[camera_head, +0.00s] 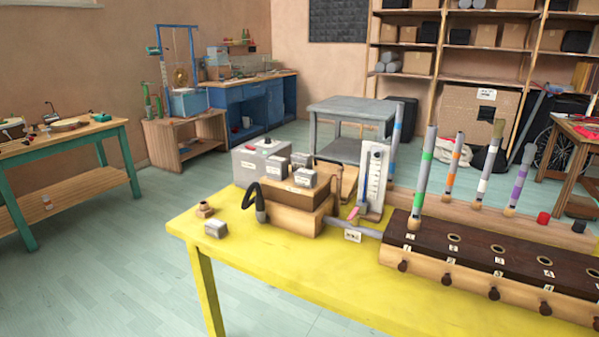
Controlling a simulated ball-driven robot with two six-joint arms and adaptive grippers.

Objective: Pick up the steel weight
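A small grey metal-looking block (216,230) sits on the left end of the yellow table (290,270), near its front edge. Several similar grey blocks with pale labels, including one at the right (305,178) and one at the left (277,167), rest on top of a wooden box like a bellows (290,205). The labels are too small to read, so I cannot tell which block is the steel weight. Neither of my grippers is in view.
A small brown piece (205,209) lies behind the lone block. A black curved hose (254,200) stands at the box's left side. A dark wooden chest (480,250) with upright coloured tubes (425,170) fills the table's right.

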